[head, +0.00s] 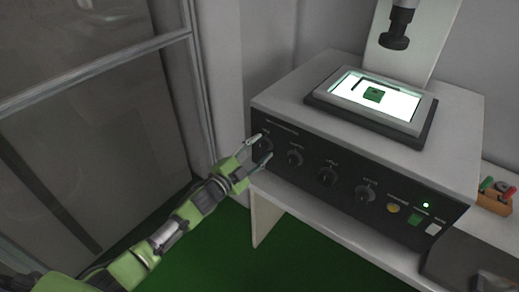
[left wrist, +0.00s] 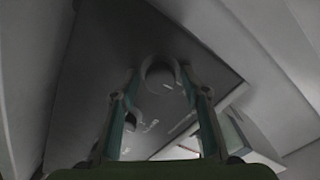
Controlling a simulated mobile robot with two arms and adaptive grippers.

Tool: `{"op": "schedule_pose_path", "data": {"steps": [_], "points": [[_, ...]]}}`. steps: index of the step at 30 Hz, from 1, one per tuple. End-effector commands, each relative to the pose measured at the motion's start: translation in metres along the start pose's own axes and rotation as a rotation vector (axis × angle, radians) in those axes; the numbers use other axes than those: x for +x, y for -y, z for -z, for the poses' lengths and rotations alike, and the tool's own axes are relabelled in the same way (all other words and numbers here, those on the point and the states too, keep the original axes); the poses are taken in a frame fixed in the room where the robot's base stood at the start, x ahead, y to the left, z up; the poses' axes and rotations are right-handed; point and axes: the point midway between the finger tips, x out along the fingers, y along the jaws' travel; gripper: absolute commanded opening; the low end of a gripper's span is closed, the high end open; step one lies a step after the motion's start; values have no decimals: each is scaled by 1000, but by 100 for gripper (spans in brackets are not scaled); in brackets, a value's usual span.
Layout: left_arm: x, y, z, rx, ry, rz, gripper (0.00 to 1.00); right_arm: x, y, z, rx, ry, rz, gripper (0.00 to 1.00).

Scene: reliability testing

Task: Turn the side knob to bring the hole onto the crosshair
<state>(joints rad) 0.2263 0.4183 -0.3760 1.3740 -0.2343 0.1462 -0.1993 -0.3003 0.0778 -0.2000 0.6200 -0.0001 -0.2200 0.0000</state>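My left gripper (head: 263,147) reaches the leftmost knob (head: 265,144) on the dark front panel of a light grey machine. Its two fingers are spread, one on either side of the knob. In the left wrist view the round knob (left wrist: 161,76) sits between the fingertips, with small gaps seeming to show beside it. A lit white stage (head: 385,102) on top of the machine holds a small green square piece (head: 373,94) beside a dark angled mark. The hole and crosshair are too small to make out. My right gripper is not in view.
More knobs (head: 327,175) line the panel to the right, then a yellow button (head: 393,208), a green button (head: 414,219) and a white one (head: 432,229). A dark lens head (head: 396,38) hangs above the stage. A glass-panelled frame (head: 95,75) stands left.

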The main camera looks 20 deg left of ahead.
Motion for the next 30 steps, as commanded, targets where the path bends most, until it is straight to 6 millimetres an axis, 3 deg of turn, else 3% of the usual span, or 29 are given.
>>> {"op": "schedule_pose_path", "data": {"steps": [10,14,30], "points": [[-1,0,0,0,0,0,44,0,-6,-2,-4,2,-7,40],[-10,-1,-1,-1,1,-1,44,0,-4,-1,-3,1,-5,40],[-103,-1,0,-1,1,-2,44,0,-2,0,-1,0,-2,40]]}}
